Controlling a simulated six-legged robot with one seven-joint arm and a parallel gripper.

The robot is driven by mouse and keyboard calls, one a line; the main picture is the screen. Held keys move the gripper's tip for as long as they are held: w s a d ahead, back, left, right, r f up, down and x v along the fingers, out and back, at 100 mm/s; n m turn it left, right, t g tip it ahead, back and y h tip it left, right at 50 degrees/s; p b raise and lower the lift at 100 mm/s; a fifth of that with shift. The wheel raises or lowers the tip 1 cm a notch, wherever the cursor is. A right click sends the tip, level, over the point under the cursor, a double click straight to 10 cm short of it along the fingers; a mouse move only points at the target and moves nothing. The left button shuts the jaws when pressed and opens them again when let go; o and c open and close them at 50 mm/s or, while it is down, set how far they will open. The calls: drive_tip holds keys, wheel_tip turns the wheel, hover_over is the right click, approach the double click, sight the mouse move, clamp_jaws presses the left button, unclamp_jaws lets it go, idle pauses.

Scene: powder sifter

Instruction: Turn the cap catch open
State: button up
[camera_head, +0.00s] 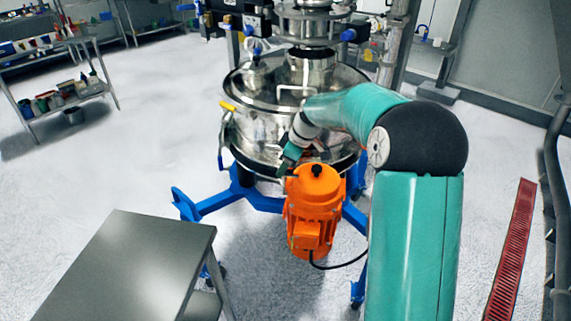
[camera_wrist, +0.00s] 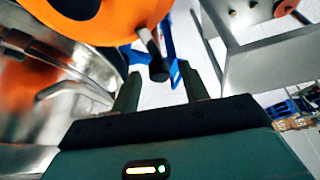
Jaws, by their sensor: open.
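An orange motor (camera_head: 312,215) stands at the front of the steel sifter (camera_head: 250,140). A short stem with a black knob (camera_head: 317,170), which may be the cap catch, sits at its top. In the wrist view a black knob (camera_wrist: 158,70) on a grey stem projects from the orange body (camera_wrist: 95,25). My gripper (camera_wrist: 160,88) is open, and the knob appears between its two fingertips in that picture, with nothing visibly gripped. Whether they touch it cannot be told. In the head view my gripper (camera_head: 284,168) is just left of the motor's top, partly hidden by my arm.
A steel table (camera_head: 140,265) stands at front left. Blue frame legs (camera_head: 240,195) spread under the sifter, and a black cable (camera_head: 340,264) runs from the motor. A shelf rack (camera_head: 65,95) stands at back left.

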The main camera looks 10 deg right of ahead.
clamp_jaws()
drive_tip(key=shift+m, duration=0.4)
drive_tip(key=m+t+h, duration=0.1)
drive_tip(key=m, duration=0.2)
drive_tip(key=shift+a+m, duration=0.15)
drive_tip(key=shift+m, duration=0.15)
drive_tip(key=m+h, duration=0.1)
drive_tip(key=m, duration=0.1)
drive_tip(key=m+t, duration=0.1)
drive_tip(key=m, duration=0.1)
drive_tip(key=shift+s+a+h, duration=0.1)
drive_tip(key=shift+a+h, duration=0.05)
drive_tip(key=shift+h, duration=0.25)
drive_tip(key=m+h, duration=0.1)
drive_tip(key=m, duration=0.2)
drive_tip(key=m+h, duration=0.1)
drive_tip(key=m, duration=0.1)
drive_tip(key=shift+a+m, duration=0.15)
drive_tip(key=shift+m, duration=0.25)
drive_tip(key=shift+m+h, duration=0.8)
drive_tip(key=shift+m, duration=1.1)
drive_tip(key=shift+g, duration=0.3)
